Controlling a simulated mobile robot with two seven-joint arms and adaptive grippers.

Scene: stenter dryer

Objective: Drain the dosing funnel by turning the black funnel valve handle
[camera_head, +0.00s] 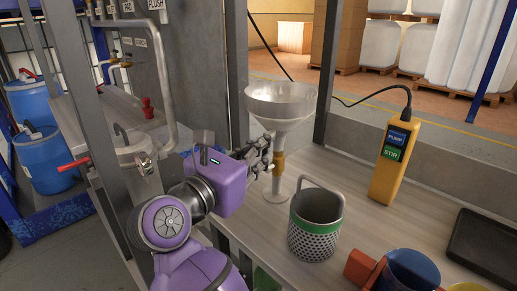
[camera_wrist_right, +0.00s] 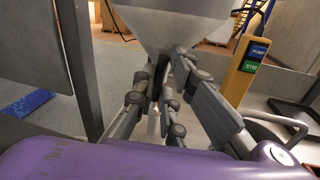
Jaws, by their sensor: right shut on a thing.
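The dosing funnel (camera_head: 281,105) is a pale metal cone on a stem above the bench. Its brass valve (camera_head: 279,162) is just below the cone. My right gripper (camera_head: 267,160) reaches in from the left at valve height. The black funnel valve handle is mostly hidden by the fingers, so its angle cannot be read. In the right wrist view the funnel cone (camera_wrist_right: 172,25) fills the top middle, and the fingers of my right gripper (camera_wrist_right: 165,95) close in right below it, shut on the handle. My left gripper is out of view.
A perforated green-rimmed basket (camera_head: 314,240) stands right of the funnel stem. A yellow PUMP/STIR pendant (camera_head: 390,165), a black tray (camera_head: 488,240) and coloured mugs (camera_head: 408,272) are further right. A grey post (camera_head: 236,70) stands close behind my gripper. Blue drums (camera_head: 45,160) are at left.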

